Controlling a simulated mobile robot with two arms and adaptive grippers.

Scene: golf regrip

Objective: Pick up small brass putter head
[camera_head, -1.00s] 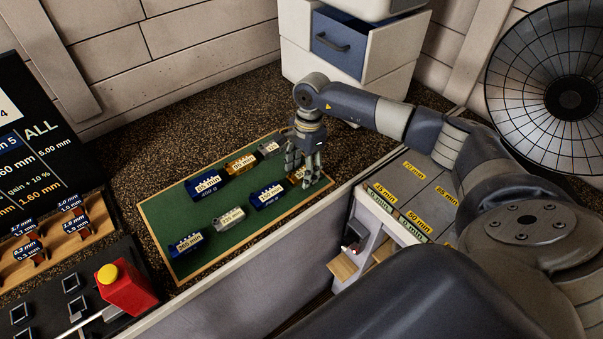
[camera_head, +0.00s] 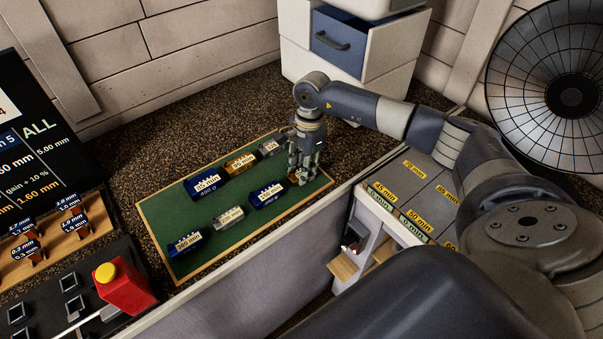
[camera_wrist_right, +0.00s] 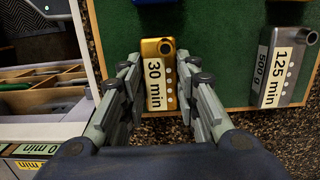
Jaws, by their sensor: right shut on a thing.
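The small brass putter head (camera_wrist_right: 160,75) shows in the right wrist view, with a white "30 min" label on its face. My right gripper (camera_wrist_right: 161,88) is shut on it, one finger on each side. In the head view my right gripper (camera_head: 304,172) points down at the right end of the green mat (camera_head: 255,225), and its fingers mostly hide the brass head. A larger brass putter head (camera_head: 240,163) lies further left on the mat. My left gripper is not in view.
Near the gripper lie a blue head (camera_head: 268,194) and a grey "125 min" head (camera_wrist_right: 285,65). More blue and grey heads lie on the mat. A drawer unit (camera_head: 350,50) stands behind. A labelled grey-topped unit (camera_head: 415,185) is at right, and a red block (camera_head: 122,288) at front left.

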